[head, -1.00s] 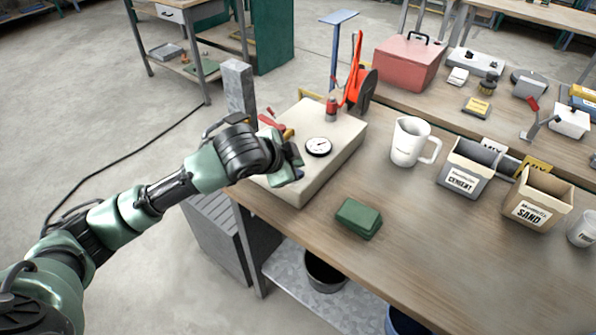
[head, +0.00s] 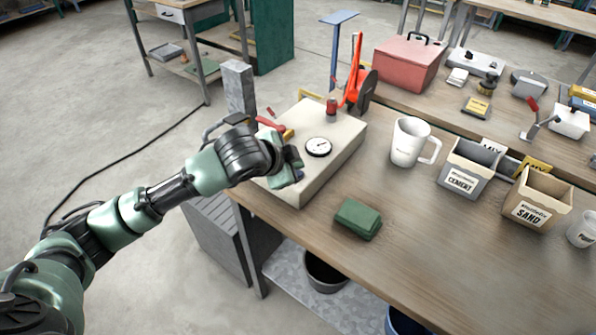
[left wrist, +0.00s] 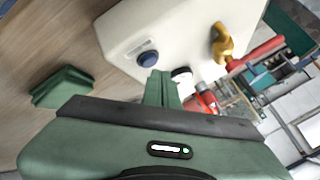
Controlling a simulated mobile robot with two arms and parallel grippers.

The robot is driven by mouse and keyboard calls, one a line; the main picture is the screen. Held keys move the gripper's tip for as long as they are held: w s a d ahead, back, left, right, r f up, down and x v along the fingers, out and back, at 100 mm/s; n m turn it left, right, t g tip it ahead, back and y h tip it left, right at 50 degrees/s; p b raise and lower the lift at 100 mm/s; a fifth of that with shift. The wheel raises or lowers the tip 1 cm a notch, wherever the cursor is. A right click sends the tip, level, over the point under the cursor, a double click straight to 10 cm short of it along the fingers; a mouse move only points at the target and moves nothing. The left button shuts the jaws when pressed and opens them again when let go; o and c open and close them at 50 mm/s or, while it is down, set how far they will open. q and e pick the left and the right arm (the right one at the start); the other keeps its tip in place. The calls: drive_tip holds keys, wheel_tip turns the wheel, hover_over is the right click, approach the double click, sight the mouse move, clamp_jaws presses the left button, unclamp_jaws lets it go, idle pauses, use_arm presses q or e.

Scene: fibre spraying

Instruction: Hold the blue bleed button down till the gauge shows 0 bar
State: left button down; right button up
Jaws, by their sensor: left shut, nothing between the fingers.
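The pale control box (head: 330,162) stands at the left end of the workbench. Its round white gauge (head: 319,147) faces up; the needle is too small to read. The blue bleed button (left wrist: 148,58) shows clear in the left wrist view, on the box beside a small label. My left gripper (head: 291,176) is shut and empty over the near left part of the box. In the left wrist view its fingertips (left wrist: 160,76) lie close beside the button in the picture and partly cover the gauge (left wrist: 181,75). I cannot tell whether they touch the button.
A red-handled yellow valve (left wrist: 222,44) and a red fitting (head: 331,109) are on the box. A green pad (head: 358,218) lies in front on the bench. A white jug (head: 408,142), a cement bin (head: 462,182) and a sand bin (head: 527,213) stand to the right.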

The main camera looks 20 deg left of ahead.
use_arm(q)
drive_tip(key=shift+f, duration=0.2)
drive_tip(key=shift+f, duration=0.55)
idle(1.7)
idle(1.1)
drive_tip(key=shift+r+p, duration=0.95)
drive_tip(key=shift+p, duration=0.25)
wheel_tip(320, 180, up, 5)
drive_tip(key=p, duration=0.6)
drive_tip(key=shift+r, duration=0.1)
